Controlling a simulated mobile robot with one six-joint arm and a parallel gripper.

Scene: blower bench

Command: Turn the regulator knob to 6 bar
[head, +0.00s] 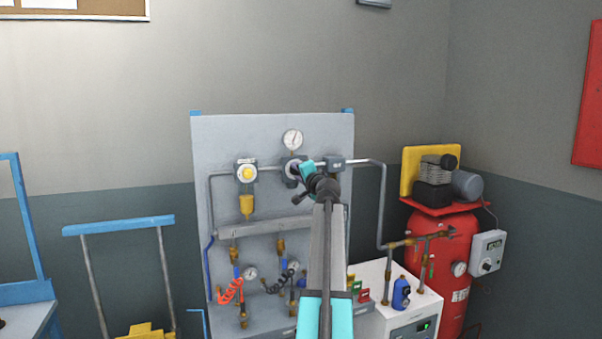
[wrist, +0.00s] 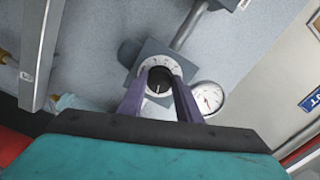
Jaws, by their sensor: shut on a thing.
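The regulator knob (wrist: 159,81) is dark with a white pointer line, inside a pale numbered ring on a grey square body. In the wrist view my gripper (wrist: 159,93) has its two purple fingers on either side of the knob, shut on it. The ring's numbers are too small to read. In the head view my gripper (head: 300,177) reaches the regulator (head: 291,168) on the panel and hides most of the knob. A round white pressure gauge (head: 293,140) sits just above the regulator. It also shows in the wrist view (wrist: 208,97), its reading unclear.
The grey panel (head: 225,140) carries pipes, a yellow-knobbed valve (head: 247,173) and small gauges with coiled hoses below. A red compressor tank (head: 440,265) and a white dryer box (head: 415,315) stand at right. A blue-handled cart (head: 118,225) is at left.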

